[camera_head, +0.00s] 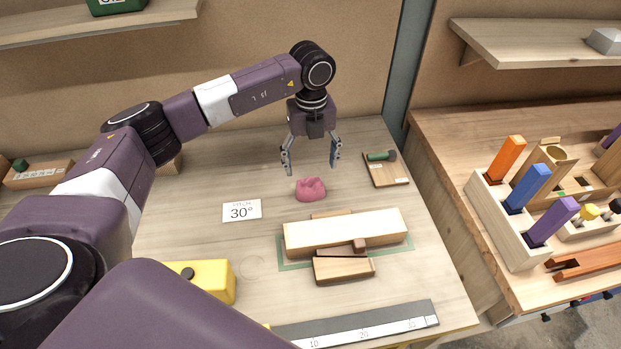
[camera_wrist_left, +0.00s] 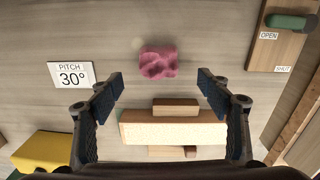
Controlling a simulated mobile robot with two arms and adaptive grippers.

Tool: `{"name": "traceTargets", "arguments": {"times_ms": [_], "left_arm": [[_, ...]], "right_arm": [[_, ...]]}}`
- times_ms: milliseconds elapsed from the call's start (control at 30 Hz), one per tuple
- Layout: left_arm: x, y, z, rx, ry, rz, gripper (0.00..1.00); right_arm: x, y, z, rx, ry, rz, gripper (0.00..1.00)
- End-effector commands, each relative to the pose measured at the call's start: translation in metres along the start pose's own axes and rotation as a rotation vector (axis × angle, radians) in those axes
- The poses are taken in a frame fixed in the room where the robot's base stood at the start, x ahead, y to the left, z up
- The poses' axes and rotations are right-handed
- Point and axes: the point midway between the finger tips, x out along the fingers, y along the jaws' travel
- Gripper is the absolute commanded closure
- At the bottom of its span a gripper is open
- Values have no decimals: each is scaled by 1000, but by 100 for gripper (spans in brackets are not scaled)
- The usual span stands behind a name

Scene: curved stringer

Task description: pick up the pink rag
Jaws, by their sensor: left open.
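The pink rag (camera_head: 310,189) lies crumpled on the wooden workbench (camera_head: 190,220), behind a pale wooden block. It also shows in the left wrist view (camera_wrist_left: 158,62), a little beyond the fingertips and roughly centred between them. My left gripper (camera_head: 311,166) points down above the bench with its fingers spread, empty, just above and behind the rag in the head view. Its fingers also show in the left wrist view (camera_wrist_left: 160,82), apart from the rag. My right gripper is not in view.
A long pale block (camera_head: 345,232) with smaller wooden pieces stands in front of the rag. A 30° card (camera_head: 241,211) lies left of it. A board with a green handle (camera_head: 381,156) lies to the right. A yellow block (camera_head: 207,279) and a ruler (camera_head: 360,322) are nearer.

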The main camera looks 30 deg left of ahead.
Motion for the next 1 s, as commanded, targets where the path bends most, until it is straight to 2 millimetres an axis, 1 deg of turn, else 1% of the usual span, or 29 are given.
{"name": "traceTargets", "arguments": {"times_ms": [33,133,300,400,533,700,733,767,1000], "left_arm": [[5,1,-1,0,3,3,29],[15,1,-1,-1,3,3,29],[39,4,-1,-1,4,4,29],[54,2,0,-1,3,1,29],[62,2,0,0,1,0,29],[63,2,0,0,0,-1,29],[63,2,0,0,0,-1,30],[63,2,0,0,0,-1,34],[62,2,0,0,0,-1,60]], "right_arm": [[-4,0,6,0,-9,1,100],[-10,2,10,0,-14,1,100],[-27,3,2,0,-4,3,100],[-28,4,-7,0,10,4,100],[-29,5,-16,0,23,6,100],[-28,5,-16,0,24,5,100],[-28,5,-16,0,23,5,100],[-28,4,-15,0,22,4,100],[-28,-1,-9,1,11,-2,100]]}}
